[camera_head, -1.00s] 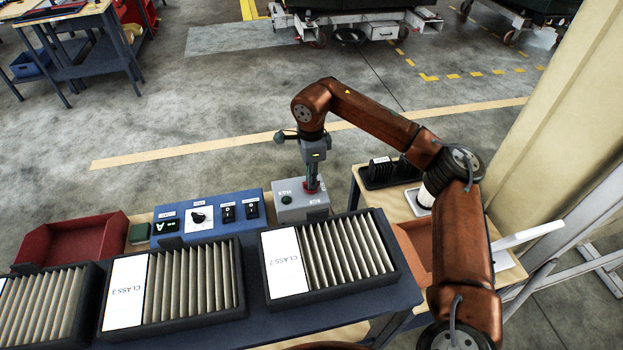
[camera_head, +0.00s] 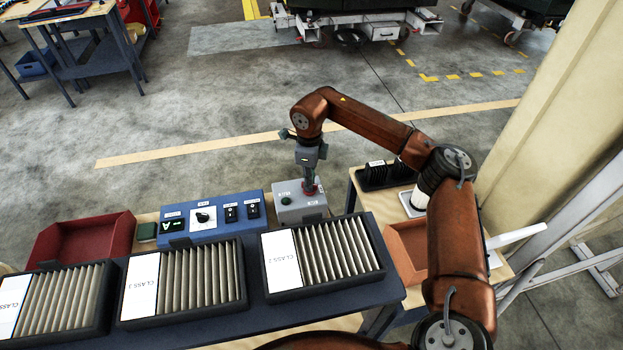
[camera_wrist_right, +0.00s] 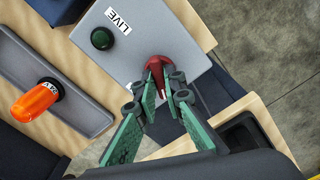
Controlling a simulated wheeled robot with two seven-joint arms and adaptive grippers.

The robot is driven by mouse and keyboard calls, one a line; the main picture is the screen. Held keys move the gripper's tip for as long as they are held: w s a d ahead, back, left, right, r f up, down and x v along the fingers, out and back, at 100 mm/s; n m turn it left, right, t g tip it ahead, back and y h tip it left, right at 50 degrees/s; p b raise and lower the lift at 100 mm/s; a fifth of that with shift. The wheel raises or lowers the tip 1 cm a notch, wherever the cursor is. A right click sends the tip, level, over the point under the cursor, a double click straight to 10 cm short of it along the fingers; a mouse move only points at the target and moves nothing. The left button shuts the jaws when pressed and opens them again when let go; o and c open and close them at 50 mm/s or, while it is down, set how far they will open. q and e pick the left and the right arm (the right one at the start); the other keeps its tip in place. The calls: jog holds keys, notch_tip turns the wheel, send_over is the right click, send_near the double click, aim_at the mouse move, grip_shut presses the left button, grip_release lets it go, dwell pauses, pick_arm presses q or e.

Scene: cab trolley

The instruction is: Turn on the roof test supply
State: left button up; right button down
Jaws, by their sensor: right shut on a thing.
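The supply is a light grey box (camera_head: 289,211) at the back edge of the blue bench, right of the blue control panel. Its red knob (camera_head: 310,190) also shows in the wrist view (camera_wrist_right: 155,63). A dark green lamp (camera_wrist_right: 102,38) beside a LIVE label sits on the box's top and looks unlit. My right gripper (camera_head: 308,183) reaches down from above, its green fingers (camera_wrist_right: 159,82) shut on the red knob. The fingers hide part of the knob, so its exact position is hard to read. My left gripper is not in view.
The blue control panel (camera_head: 190,228) carries a dial, switches and a display. Several black crates of filters (camera_head: 185,282) line the bench front. A red bin (camera_head: 82,238) stands left, an orange bin (camera_head: 408,250) right.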

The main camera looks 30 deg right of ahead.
jog(key=m+p, duration=0.1)
jog(key=m, duration=0.1)
jog(key=m+p, duration=0.1)
jog(key=m, duration=0.1)
jog(key=m+p, duration=0.2)
jog(key=shift+r+m, duration=0.25)
jog(key=shift+m, duration=0.05)
jog(key=m+p, duration=0.2)
jog(key=m, duration=0.1)
jog(key=shift+w, duration=0.1)
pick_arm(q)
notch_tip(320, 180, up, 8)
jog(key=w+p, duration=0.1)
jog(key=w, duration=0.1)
pick_arm(e)
jog(key=shift+f+m, duration=0.1)
jog(key=shift+m, duration=1.4)
jog(key=c, duration=2)
grip_release()
jog(key=shift+f, duration=0.1)
notch_tip(320, 180, up, 12)
